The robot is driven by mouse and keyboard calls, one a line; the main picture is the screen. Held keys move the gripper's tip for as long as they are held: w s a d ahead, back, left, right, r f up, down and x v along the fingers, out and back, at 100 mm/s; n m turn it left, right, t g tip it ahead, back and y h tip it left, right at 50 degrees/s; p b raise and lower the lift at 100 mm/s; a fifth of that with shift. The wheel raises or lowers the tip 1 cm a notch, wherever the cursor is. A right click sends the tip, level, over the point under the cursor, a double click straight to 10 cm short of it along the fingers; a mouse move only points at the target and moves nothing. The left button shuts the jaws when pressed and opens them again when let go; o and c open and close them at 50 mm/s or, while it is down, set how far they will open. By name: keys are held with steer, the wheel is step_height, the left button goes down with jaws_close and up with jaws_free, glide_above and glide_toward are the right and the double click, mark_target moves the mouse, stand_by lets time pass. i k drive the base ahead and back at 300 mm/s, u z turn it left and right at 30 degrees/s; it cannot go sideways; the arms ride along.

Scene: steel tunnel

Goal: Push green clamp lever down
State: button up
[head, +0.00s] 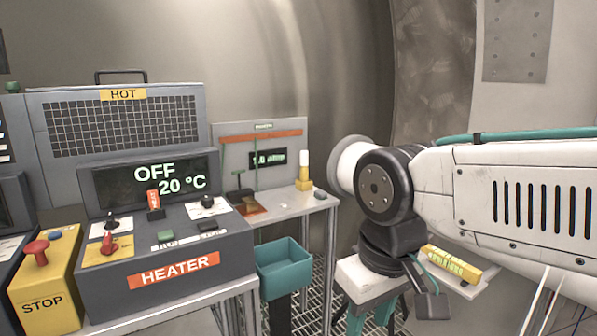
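A small dark-green lever with a T-shaped handle (239,186) stands upright on the bench at the back, left of centre, in front of a grey panel. It looks like the clamp lever, though it is small and dark here. An orange-brown plate (252,210) lies at its foot. My arm reaches in from the right, and its wrist is well to the right of the lever. Below the wrist, what seems to be my gripper (367,318) hangs down with teal parts, cut off by the lower edge. Its fingertips are not clear, and it is apart from the lever.
The heater box (175,255) with switches and a display reading OFF, 20 °C stands left of the lever. A yellow STOP box (45,280) is at far left. A teal bin (285,268) sits below the bench.

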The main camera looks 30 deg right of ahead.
mark_target(239, 173)
steer(key=z, duration=1.2)
steer(key=i, duration=0.85)
steer(key=u, duration=0.9)
steer(key=i, duration=0.55)
steer(key=u, duration=0.4)
